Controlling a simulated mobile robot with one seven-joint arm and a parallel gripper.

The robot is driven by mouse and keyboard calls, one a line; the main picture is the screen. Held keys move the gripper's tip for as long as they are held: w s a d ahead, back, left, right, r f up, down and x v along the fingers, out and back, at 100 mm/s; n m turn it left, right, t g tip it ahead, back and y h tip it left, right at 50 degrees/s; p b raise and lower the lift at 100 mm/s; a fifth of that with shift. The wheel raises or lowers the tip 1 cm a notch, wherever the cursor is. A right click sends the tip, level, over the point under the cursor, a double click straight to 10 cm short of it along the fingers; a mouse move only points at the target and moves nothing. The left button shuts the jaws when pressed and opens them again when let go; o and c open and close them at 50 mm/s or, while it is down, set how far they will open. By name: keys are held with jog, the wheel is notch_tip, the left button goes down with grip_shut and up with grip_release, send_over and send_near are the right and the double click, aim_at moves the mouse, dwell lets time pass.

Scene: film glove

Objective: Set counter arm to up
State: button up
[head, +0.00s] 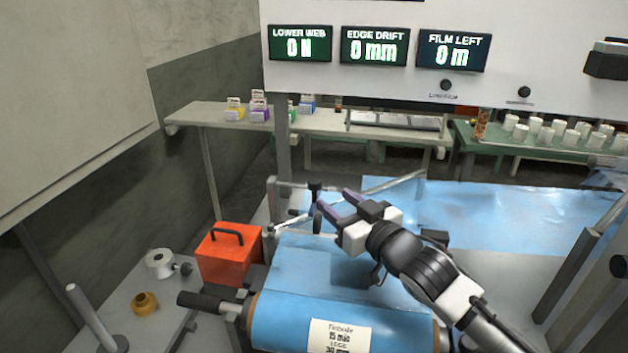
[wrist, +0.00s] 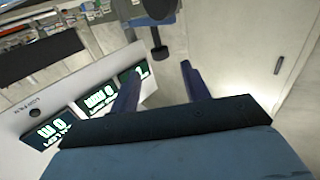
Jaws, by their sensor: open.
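My gripper (head: 334,200) is open, its two purple-grey fingers pointing left and away over the blue film. What looks like the counter arm (head: 291,222) is a thin pale rod with dark parts, just left of the fingertips, lying nearly level. A black wheel (head: 318,222) stands by its right end, close to the near finger; I cannot tell whether they touch. In the wrist view the open gripper (wrist: 160,70) has nothing between its fingers. A dark round-ended piece (wrist: 160,50) hangs just beyond them; I cannot tell which part it is.
A blue film roll (head: 280,318) with a white label lies in front. An orange box (head: 228,254) stands left, beside a brass ring (head: 145,302) and a white spool (head: 160,263). A panel (head: 395,15) with three displays hangs above. A bench with cups stands behind.

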aim_at(319, 187)
jog(key=p+x, duration=0.2)
jog(key=x, duration=0.6)
jog(key=shift+w+a+p, duration=0.2)
jog(key=shift+w+p, duration=0.05)
jog(key=shift+p, duration=0.05)
grip_shut()
